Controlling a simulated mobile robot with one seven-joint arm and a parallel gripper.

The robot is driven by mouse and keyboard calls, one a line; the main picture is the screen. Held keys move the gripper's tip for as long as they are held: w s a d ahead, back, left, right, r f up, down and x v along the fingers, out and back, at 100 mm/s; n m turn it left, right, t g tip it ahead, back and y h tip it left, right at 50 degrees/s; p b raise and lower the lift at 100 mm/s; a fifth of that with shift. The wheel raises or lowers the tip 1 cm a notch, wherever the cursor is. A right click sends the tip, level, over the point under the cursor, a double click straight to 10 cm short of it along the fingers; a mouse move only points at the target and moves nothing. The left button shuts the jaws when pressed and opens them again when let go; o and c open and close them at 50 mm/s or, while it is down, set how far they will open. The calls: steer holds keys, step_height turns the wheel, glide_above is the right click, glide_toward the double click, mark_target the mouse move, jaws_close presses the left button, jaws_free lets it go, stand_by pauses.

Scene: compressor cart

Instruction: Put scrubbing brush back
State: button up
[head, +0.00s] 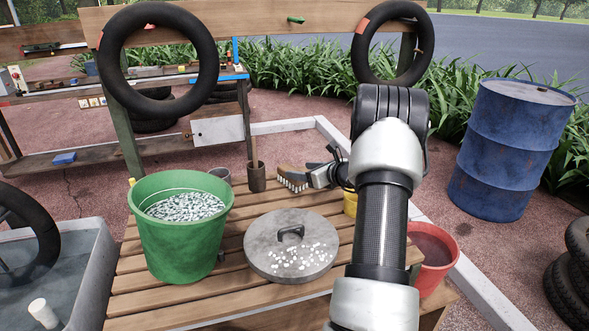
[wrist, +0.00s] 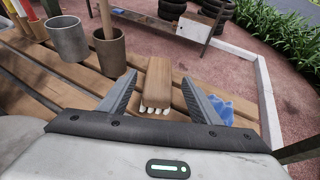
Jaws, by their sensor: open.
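The scrubbing brush (wrist: 158,82) has a light brown wooden back and pale bristles. In the wrist view it is over the bench slats, between my gripper's two fingers. In the head view the brush (head: 292,179) shows its bristles on the bench's far part, just left of my gripper (head: 318,172). My gripper (wrist: 160,92) is open, with a gap to the wood on both sides. Whether the brush rests flat on the slats is hard to tell. My arm hides part of the bench in the head view.
A brown cup holding a wooden stick (head: 256,175) and a grey cup (wrist: 68,40) stand left of the brush. A blue cloth (wrist: 232,110) lies right of it. A green bucket (head: 180,240) and round grey lid (head: 265,235) occupy the bench's front. A red bucket (head: 435,255) stands right.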

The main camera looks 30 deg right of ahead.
steer(key=v, duration=0.6)
steer(key=shift+s+p, duration=0.15)
steer(key=shift+p, duration=0.2)
steer(key=shift+r, duration=0.1)
